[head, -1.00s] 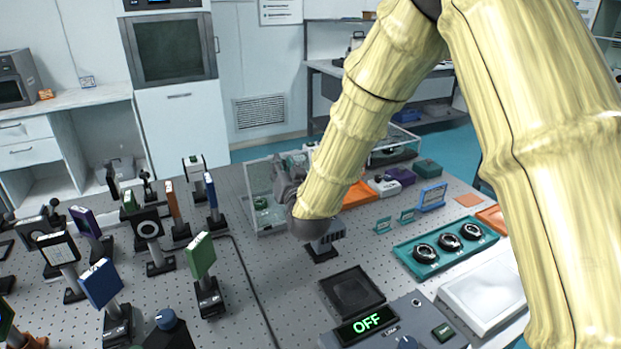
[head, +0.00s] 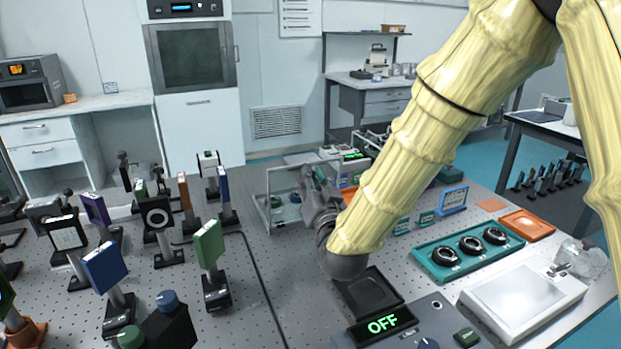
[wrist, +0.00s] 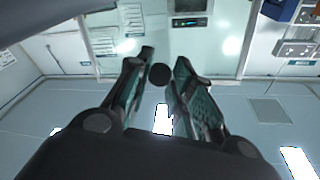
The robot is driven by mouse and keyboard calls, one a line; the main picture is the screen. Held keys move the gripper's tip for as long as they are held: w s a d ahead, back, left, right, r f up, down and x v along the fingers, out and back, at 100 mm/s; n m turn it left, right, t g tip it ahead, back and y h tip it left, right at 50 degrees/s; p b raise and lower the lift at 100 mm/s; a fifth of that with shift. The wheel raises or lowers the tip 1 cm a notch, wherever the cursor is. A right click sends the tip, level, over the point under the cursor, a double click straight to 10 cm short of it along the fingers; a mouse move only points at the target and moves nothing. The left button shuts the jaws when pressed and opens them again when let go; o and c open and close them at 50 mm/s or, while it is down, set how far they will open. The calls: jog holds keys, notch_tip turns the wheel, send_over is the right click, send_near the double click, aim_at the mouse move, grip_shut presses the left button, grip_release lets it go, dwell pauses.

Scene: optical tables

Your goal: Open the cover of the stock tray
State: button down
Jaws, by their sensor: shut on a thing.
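The clear-walled stock tray (head: 271,182) stands on the perforated table, left of my gripper in the head view. Small green-topped items show inside it. My gripper (head: 309,176) is at the tray's right side, and my own wrist hides part of the tray there. In the wrist view my gripper (wrist: 162,82) has its two fingers on either side of a round dark knob (wrist: 160,73) and is shut on it. A clear pane with pale edges shows beyond the knob, seemingly the cover. I cannot tell how far the cover is tilted.
Optic mounts, including a green plate (head: 209,244), crowd the table's left. A black square pad (head: 370,291) and an "OFF" control box (head: 382,323) lie in front of my gripper. A teal tray (head: 430,262) with black rings and a white panel (head: 520,297) are on the right.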

jog(key=shift+s+d+f, duration=0.1)
jog(key=shift+s+f, duration=0.2)
jog(key=shift+f, duration=0.4)
jog(key=c, duration=1.6)
grip_release()
jog(key=o, duration=0.3)
jog(key=shift+w+f, duration=0.15)
jog(key=shift+w, duration=0.05)
jog(key=shift+o, duration=0.3)
jog(key=shift+w, duration=0.2)
jog(key=r+v, duration=0.1)
jog(key=v, duration=1.1)
jog(key=shift+s, duration=0.25)
